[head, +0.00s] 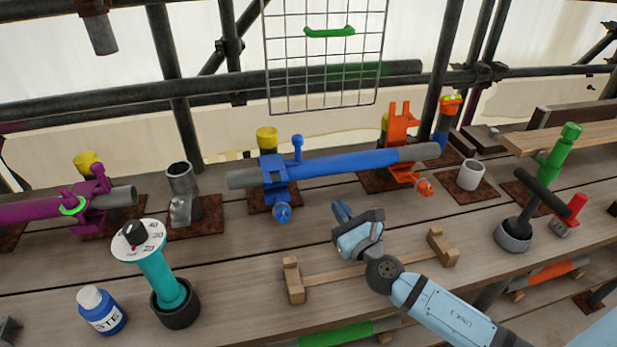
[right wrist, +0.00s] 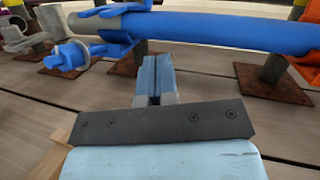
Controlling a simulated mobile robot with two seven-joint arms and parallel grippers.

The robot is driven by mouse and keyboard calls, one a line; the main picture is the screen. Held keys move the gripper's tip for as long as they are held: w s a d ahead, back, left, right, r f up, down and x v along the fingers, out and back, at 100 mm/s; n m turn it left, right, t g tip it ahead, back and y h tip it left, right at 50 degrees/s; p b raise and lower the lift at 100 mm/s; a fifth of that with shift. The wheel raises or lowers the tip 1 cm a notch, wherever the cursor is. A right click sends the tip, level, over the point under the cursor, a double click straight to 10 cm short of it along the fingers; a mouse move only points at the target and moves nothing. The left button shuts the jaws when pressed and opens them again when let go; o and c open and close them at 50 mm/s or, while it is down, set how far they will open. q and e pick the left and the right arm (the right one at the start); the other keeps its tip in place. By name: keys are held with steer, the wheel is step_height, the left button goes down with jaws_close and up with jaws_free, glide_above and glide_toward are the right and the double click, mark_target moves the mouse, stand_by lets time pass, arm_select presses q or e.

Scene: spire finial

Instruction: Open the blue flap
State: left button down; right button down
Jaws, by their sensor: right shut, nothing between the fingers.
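A blue clamp (head: 274,175) sits around a long pole at the middle of the bench, with a blue bolt and nut (head: 282,212) hanging at its front. I cannot tell which blue part is the flap. A blue sleeve (head: 345,163) covers the pole to its right. My right gripper (head: 341,210) is in front of the pole, right of the blue bolt, apart from it. In the right wrist view its fingers (right wrist: 156,72) are shut and empty, below the blue sleeve (right wrist: 220,30), with the bolt (right wrist: 75,55) to their left. My left gripper is not in view.
An orange clamp (head: 401,140) holds the pole's right end. A wooden rack (head: 335,275) lies under my right forearm. A teal dial post (head: 160,270) and glue bottle (head: 101,311) stand front left; a black-handled tool (head: 530,205) stands right.

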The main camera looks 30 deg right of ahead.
arm_select(q)
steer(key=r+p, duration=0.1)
steer(key=p, duration=0.3)
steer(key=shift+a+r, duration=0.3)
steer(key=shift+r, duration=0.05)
arm_select(e)
steer(key=w+r+n, duration=0.1)
steer(key=w+r, duration=0.2)
steer(key=w, duration=0.3)
steer(key=w+a+r+n, duration=0.1)
steer(key=w+r, duration=0.3)
steer(key=w, duration=0.2)
steer(key=shift+a+n+t, duration=0.2)
steer(key=shift+n+t, duration=0.1)
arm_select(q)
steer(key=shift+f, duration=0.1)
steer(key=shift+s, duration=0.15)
arm_select(e)
steer(key=shift+r, duration=0.15)
